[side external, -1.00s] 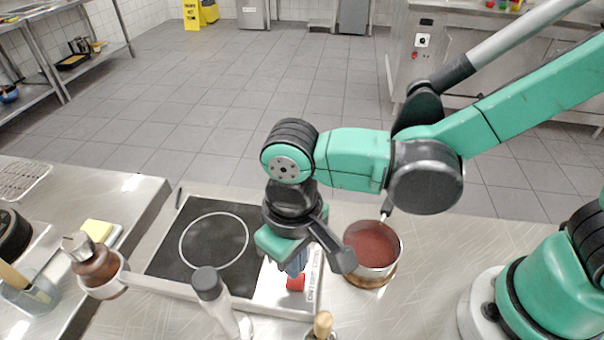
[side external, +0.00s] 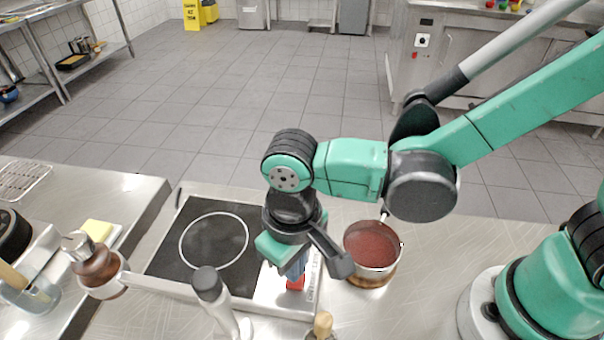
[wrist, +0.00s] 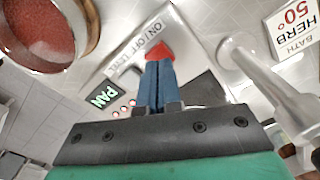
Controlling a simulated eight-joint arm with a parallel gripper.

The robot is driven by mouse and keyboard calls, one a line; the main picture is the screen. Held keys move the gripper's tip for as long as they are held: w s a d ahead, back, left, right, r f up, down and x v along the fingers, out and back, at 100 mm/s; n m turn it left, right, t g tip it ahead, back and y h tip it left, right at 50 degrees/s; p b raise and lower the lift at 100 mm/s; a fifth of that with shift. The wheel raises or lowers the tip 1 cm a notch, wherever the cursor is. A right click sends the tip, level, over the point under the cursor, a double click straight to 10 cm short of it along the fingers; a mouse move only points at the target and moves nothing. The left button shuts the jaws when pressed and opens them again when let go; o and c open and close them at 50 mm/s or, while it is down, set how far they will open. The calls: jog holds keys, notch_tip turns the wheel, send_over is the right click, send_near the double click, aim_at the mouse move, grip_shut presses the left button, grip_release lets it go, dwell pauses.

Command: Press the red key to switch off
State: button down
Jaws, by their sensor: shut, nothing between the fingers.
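The red key (side external: 295,284) is on the front right panel of the hob (side external: 213,247), beside the "ON OFF" label. In the wrist view the red key (wrist: 158,51) shows just past my fingertips, partly covered by them. My gripper (side external: 297,274) points down over the key, with its blue fingers shut and empty. In the wrist view the fingertips (wrist: 159,64) overlap the near edge of the key. I cannot tell whether they touch it.
A pan of red-brown sauce (side external: 372,250) stands close to the right of the hob. A wooden-handled item (side external: 322,325) is near the front edge.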

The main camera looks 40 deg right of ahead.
jog(key=shift+f, duration=0.7)
jog(key=shift+r, duration=3.5)
jog(key=w+d+r+m+t, duration=0.1)
jog(key=w+d+t, duration=0.1)
jog(key=d, duration=0.7)
jog(key=w+d+r+m+t, duration=0.2)
jog(key=d+t, duration=0.3)
jog(key=d, duration=0.5)
jog(key=shift+d, duration=0.3)
jog(key=shift+r, duration=0.1)
